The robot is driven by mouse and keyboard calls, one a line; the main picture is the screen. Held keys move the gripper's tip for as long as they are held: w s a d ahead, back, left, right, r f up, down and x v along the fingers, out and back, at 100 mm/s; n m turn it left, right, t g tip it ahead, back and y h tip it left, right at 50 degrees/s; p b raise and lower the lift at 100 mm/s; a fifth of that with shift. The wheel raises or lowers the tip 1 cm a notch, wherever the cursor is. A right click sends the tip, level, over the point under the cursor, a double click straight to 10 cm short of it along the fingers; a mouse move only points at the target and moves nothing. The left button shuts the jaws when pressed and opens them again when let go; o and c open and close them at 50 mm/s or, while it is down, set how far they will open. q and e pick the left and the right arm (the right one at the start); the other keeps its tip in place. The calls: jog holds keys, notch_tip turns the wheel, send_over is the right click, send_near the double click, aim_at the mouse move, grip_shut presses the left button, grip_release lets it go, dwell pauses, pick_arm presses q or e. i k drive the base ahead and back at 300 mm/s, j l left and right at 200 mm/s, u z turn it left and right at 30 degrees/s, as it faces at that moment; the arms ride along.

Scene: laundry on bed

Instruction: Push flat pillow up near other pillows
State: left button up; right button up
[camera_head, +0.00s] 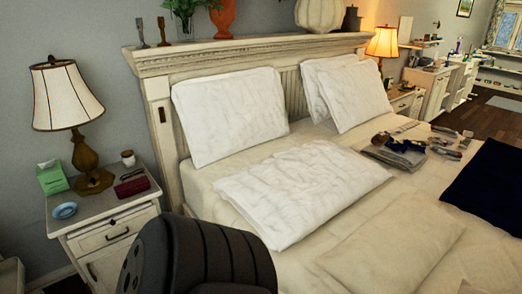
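A white pillow (300,192) lies flat on the bed, below the upright pillows and apart from them by a small strip of bedding. A white pillow (230,115) leans against the headboard on the left. Two more white pillows (350,92) lean against it on the right, one partly behind the other. A beige pillow (400,248) also lies flat, nearer to me, close in colour to the bedding. A dark rounded link of my arm is at the bottom left and covers part of the bed edge. Neither gripper is in view.
Folded grey clothes (397,153) and several small items lie on the bed at right, beside a dark navy cloth (492,188). A nightstand (108,212) with a lamp (68,100), green tissue box and blue dish stands left. The headboard (250,55) bounds the bed's far end.

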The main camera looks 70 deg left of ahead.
aim_at(286, 196)
jog(key=u, duration=1.9)
jog(key=i+j+z, duration=0.1)
jog(key=j, duration=0.25)
jog(key=i+j+z, duration=0.1)
jog(key=j, duration=0.25)
jog(key=i+j+z, duration=0.1)
jog(key=j, duration=0.3)
jog(key=i, duration=0.1)
